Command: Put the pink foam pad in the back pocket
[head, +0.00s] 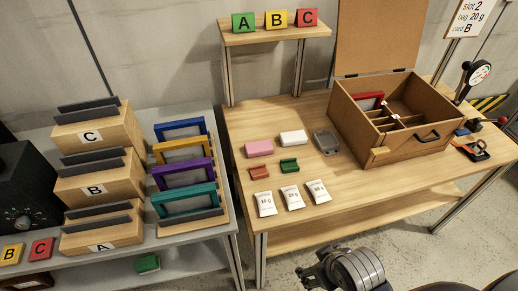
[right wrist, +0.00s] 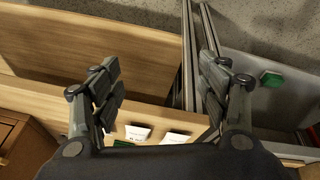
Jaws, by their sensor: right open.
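The pink foam pad (head: 259,148) lies flat on the wooden table (head: 240,116), near its left side. An open brown box (head: 393,152) stands on the table's right half. Its lid is up, and dividers split the inside into pockets. A red piece (head: 369,101) sits in the back left part of the box. My right gripper (head: 322,272) is low in front of the table, well away from the pad. In the right wrist view its fingers (right wrist: 161,78) are spread with nothing between them. My left gripper is not seen.
Near the pad lie a white block (head: 293,138), a grey tray (head: 326,143), red (head: 260,172) and green (head: 289,165) pieces and several white bags (head: 292,197). A lettered shelf (head: 276,35) stands behind. A grey bench (head: 222,215) with wooden holders is left. A dial gauge (head: 479,71) is right.

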